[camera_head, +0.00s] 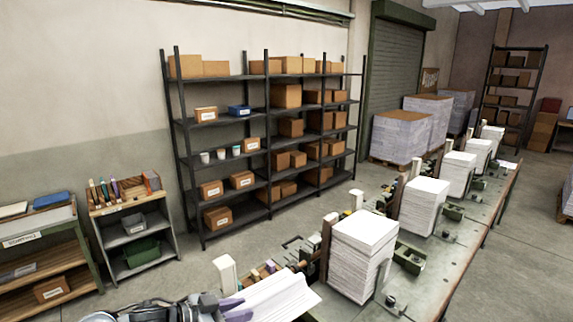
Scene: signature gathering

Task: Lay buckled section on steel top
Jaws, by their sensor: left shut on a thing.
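My left gripper (232,308) comes in at the bottom edge, with purple fingertips. It is shut on a white paper section (280,297) whose sheets spread out to the right. The section's lower part is cut off by the frame, and I cannot tell whether it touches anything below. A long grey-green steel top (432,272) runs from the bottom middle to the far right. The section is at its near left end. My right gripper is not in view.
Several tall white paper stacks stand along the steel top, the nearest (352,265) just right of the section. Posts and small green fittings (410,257) sit between them. A black shelf rack (265,130) and a small cart (135,225) stand at the left wall.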

